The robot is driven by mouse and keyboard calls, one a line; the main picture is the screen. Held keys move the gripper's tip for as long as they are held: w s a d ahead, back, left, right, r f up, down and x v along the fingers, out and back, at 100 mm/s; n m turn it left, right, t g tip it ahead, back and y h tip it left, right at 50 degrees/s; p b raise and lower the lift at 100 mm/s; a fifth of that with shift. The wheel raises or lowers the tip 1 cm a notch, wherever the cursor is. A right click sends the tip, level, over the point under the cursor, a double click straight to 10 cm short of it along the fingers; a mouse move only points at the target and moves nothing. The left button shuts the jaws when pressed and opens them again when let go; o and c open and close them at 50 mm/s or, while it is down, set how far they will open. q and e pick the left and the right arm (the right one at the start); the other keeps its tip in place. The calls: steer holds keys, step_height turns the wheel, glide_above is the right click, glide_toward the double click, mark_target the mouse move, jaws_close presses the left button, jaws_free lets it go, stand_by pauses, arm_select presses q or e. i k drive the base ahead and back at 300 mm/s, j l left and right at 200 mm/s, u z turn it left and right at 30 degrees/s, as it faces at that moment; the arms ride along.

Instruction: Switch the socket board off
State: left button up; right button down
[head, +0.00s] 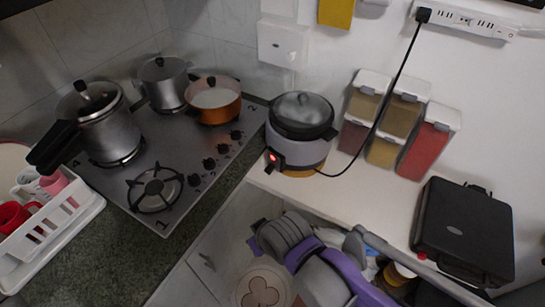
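The socket board (465,20) is a white strip fixed on the wall at the top right, with several outlets along it. A black plug (424,14) sits in its left end. The plug's black cord (398,77) runs down past the spice dispensers to the electric cooker (302,130), which shows a lit red light. The board's switch is too small to tell its position. Grey and purple links of my arm show at the bottom, well below the board. I see no fingertips of either gripper.
Spice dispensers (434,140) hang on the wall between the cooker and a black case (464,230) on the white counter. A stove (160,160) with pots is at the left, beside a white dish rack (85,211). The counter between cooker and case is mostly clear.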

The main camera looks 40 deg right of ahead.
mark_target(508, 33)
steer(key=z, duration=2.45)
